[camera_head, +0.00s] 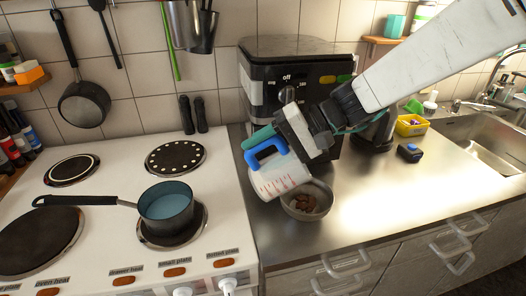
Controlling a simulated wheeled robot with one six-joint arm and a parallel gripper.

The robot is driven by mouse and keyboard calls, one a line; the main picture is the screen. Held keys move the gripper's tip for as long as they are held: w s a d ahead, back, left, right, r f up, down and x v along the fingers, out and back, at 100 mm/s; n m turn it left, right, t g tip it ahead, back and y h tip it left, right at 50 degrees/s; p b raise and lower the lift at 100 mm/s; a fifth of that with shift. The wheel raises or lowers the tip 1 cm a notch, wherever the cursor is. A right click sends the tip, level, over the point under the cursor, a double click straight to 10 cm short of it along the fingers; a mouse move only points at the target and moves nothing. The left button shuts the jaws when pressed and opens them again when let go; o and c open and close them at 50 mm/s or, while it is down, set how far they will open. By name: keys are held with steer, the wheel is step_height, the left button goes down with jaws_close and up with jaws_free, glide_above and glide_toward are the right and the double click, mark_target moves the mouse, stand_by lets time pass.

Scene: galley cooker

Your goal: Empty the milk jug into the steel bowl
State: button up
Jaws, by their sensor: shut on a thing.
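The milk jug (277,181) is a clear measuring jug with red marks and a blue handle. It is tilted, and whether milk is left in it is hard to tell. My gripper (262,138) is shut on the jug near its blue handle and upper side; the exact contact is partly hidden. The steel bowl (322,210) stands on the counter just below and right of the jug. Brown lumps lie in the bowl. The jug overlaps the bowl's left rim in the picture, and I cannot tell if they touch.
A white cooker (110,180) fills the left, with a saucepan (166,203) on its front right plate. A black appliance (262,75) stands behind the jug. A small blue-black object (409,152) and a yellow tub (411,126) are on the right, near the sink (478,150). The counter right of the bowl is clear.

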mark_target(289, 151)
steer(key=shift+w+d+y, duration=0.1)
steer(key=shift+d+y, duration=0.65)
steer(key=shift+y, duration=0.35)
steer(key=shift+d, duration=0.1)
steer(key=shift+w+d+g+y, duration=0.1)
steer(key=shift+d+g+y, duration=0.3)
steer(key=shift+y, duration=0.4)
steer(key=shift+d, duration=0.15)
steer(key=shift+w+d+y, duration=0.1)
steer(key=shift+d+y, duration=0.25)
steer(key=shift+y, duration=0.15)
steer(key=shift+d, duration=0.15)
stand_by(0.9)
steer(key=shift+d+y, duration=0.2)
steer(key=shift+y, duration=0.2)
steer(key=shift+d, duration=0.1)
stand_by(0.7)
stand_by(0.4)
